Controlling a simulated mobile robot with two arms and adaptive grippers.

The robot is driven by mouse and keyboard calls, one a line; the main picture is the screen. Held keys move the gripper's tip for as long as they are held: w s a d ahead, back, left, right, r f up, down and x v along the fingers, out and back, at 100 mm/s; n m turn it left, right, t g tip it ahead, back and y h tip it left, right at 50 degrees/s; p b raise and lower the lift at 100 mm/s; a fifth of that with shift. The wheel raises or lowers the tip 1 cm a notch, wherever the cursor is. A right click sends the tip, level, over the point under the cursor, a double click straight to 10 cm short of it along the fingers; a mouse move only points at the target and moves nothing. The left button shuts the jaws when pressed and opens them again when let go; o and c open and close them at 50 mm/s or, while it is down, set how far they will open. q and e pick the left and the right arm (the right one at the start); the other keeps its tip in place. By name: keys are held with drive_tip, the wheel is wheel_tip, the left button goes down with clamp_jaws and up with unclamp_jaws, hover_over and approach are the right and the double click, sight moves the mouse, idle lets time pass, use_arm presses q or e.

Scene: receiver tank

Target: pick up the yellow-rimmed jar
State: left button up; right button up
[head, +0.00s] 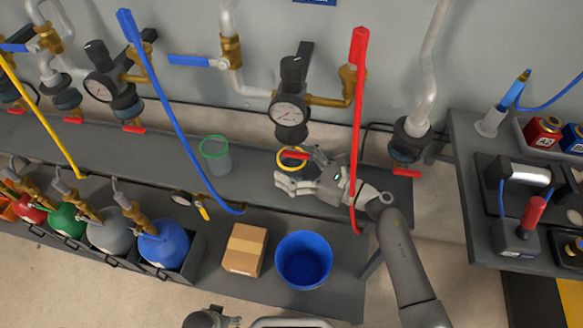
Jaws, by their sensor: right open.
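My left gripper is not in view.
A green-rimmed jar (215,148) stands left on the same shelf. A gauge with valve (290,108) hangs above the yellow rim. A red pole (357,120) crosses in front of my right gripper. A blue bucket (304,262) and cardboard box (245,249) stand below.

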drive_tip(key=shift+a, duration=0.1)
drive_tip(key=c, duration=1.2)
drive_tip(key=shift+c, duration=0.2)
drive_tip(key=shift+w+r, duration=0.1)
drive_tip(key=shift+r, duration=0.05)
